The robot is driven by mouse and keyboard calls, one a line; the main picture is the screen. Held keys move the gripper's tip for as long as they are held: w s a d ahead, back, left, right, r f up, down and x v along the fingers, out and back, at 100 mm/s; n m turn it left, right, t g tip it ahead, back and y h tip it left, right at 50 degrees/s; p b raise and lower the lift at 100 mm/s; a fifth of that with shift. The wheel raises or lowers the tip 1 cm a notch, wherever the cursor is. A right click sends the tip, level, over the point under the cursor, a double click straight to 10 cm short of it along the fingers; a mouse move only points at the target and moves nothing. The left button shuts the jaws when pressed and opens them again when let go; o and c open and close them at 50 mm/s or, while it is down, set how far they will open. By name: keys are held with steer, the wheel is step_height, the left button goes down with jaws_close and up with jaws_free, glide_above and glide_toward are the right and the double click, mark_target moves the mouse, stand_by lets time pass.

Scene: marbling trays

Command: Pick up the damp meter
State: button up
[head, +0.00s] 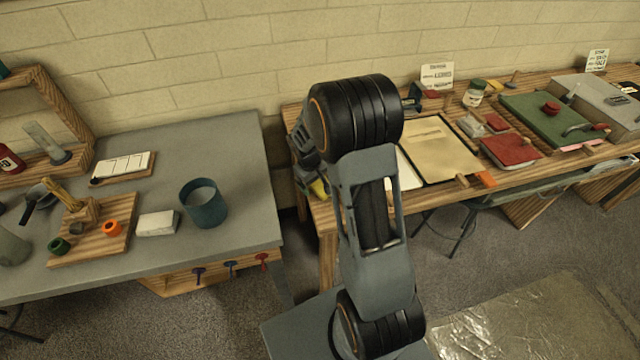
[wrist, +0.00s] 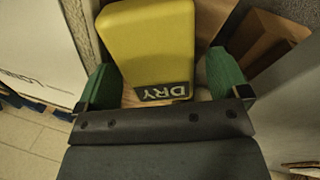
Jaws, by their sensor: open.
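The damp meter (wrist: 152,45) is a yellow block with rounded corners and a dark label reading "DRY". It fills the upper middle of the wrist view. My gripper (wrist: 163,80) is open, with one green fingertip on each side of the meter's labelled end. The right fingertip stands a little apart from it; whether the left one touches it I cannot tell. In the head view, a small yellow patch (head: 318,188), apparently the meter, shows at the left end of the wooden bench, beside my arm, which hides most of that spot.
The wooden bench (head: 328,228) holds a framed tan sheet (head: 432,148), a red book (head: 510,150) and a green board (head: 548,122). A gap separates it from the grey table (head: 225,150) with a teal pot (head: 204,206). In the wrist view, a brown box (wrist: 268,38) stands close right.

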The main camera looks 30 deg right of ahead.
steer(key=shift+c, duration=0.4)
steer(key=c, duration=1)
steer(key=shift+r, duration=0.1)
steer(key=shift+c, duration=0.2)
steer(key=shift+r, duration=0.2)
steer(key=shift+d+b+v, duration=0.2)
steer(key=shift+b+v, duration=0.25)
steer(key=shift+v, duration=0.65)
steer(key=s+r, duration=0.1)
steer(key=r, duration=0.1)
steer(key=s+d+r, duration=0.1)
steer(key=s+r, duration=0.1)
steer(key=s+d+r, duration=0.1)
steer(key=s+r, duration=0.1)
steer(key=shift+d+r+b, duration=0.15)
steer(key=shift+r+b, duration=0.15)
steer(key=shift+r, duration=0.05)
steer(key=s+d+r+b, duration=0.1)
steer(key=s+d+r, duration=0.2)
steer(key=s, duration=0.4)
steer(key=shift+s+d+r, duration=0.2)
steer(key=shift+s+r, duration=0.05)
steer(key=shift+s, duration=0.15)
